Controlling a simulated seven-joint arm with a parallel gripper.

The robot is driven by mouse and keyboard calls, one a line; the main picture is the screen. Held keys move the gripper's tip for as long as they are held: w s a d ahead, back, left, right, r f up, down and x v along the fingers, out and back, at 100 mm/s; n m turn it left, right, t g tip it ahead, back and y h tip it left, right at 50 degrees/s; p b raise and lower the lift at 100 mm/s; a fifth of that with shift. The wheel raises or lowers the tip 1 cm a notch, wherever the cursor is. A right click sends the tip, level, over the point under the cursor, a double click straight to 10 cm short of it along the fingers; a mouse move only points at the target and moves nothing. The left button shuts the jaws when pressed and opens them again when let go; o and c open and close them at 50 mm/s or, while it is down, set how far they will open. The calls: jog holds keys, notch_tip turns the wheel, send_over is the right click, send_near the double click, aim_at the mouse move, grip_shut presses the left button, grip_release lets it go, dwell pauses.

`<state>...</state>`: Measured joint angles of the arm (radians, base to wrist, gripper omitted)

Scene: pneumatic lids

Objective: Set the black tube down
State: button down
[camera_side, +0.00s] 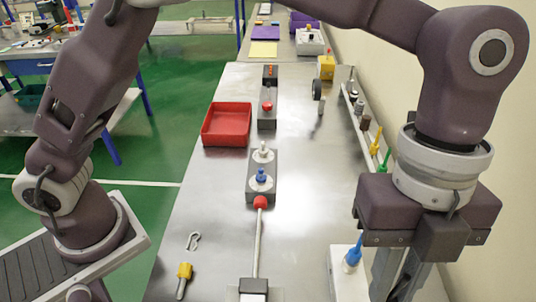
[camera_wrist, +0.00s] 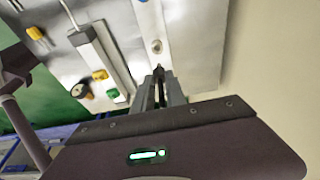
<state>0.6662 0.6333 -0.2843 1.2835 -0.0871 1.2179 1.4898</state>
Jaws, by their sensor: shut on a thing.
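My gripper (camera_wrist: 161,90) is shut, with a dark narrow piece (camera_wrist: 159,72) between its fingertips, which appears to be the black tube. Most of the tube is hidden by the fingers. In the side view my gripper (camera_side: 397,285) hangs at the lower right, pointing down, and its fingertips reach the bottom edge, so the tube cannot be made out there. A white block (camera_wrist: 149,22) with a round hole (camera_wrist: 156,46) lies just beyond the fingertips in the wrist view. I cannot tell whether the tube touches anything.
The white block (camera_side: 342,283) also shows in the side view, with a blue-topped piece (camera_side: 353,256). A rail with colored tools (camera_side: 366,122) runs along the right edge.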

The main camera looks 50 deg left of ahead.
notch_tip(320, 180, up, 5)
jog(key=shift+f, duration=0.1)
jog(key=w+a+n+t, duration=0.1)
jog(key=w+a+n, duration=0.3)
jog(key=w+a, duration=0.7)
jog(key=w+a+n+t, duration=0.1)
jog(key=w+a+n, duration=0.3)
jog(key=w+a, duration=0.65)
jog(key=n+t, duration=0.2)
jog(key=n, duration=0.8)
send_over(216, 128)
jog(key=s+a+x, duration=0.1)
jog(key=x, duration=0.4)
jog(key=s+a+x, duration=0.1)
jog(key=x, duration=0.5)
jog(key=a+f+x, duration=0.1)
jog(key=x, duration=0.5)
jog(key=shift+s+f, duration=0.2)
jog(key=shift+s, duration=0.15)
